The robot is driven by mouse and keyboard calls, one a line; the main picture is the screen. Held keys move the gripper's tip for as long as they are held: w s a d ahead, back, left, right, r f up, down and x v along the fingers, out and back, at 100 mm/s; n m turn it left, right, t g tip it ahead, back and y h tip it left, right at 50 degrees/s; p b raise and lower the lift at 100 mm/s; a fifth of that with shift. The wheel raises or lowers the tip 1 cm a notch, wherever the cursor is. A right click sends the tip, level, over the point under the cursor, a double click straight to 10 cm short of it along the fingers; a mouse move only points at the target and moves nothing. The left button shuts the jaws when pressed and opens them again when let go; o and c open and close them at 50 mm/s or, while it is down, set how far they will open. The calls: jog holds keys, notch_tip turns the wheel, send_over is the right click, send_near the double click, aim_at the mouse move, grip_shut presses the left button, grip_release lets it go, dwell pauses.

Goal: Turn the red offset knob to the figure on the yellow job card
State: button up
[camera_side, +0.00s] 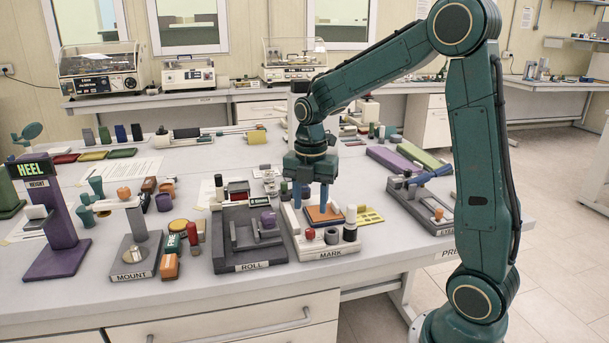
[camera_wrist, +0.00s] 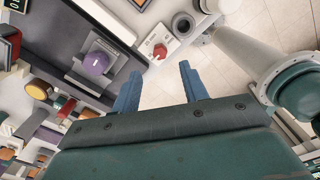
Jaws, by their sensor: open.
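The red knob (camera_side: 310,233) sits at the front of the white MARK station, beside a dark ring-shaped part. The wrist view shows it as a red knob (camera_wrist: 160,51) on a pale panel, just beyond my fingertips. My gripper (camera_side: 311,199) points down over the MARK station, above and behind the knob. Its two blue fingers (camera_wrist: 158,72) are apart with nothing between them, and they do not touch the knob. A yellow plate (camera_side: 370,216) lies at the right of the station. I cannot tell whether it is the job card, and no figure on it is readable. The knob's setting is also unreadable.
The ROLL station (camera_side: 250,241) with a purple roller stands close on the left. The MOUNT stand (camera_side: 134,258) and purple HEEL stand (camera_side: 58,249) are farther left. An orange pad (camera_side: 323,214) and black-and-white cylinder (camera_side: 350,232) are near the knob. Bare table lies in front.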

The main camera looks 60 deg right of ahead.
aim_at(310, 230)
jog(key=shift+f, duration=3.6)
grip_shut()
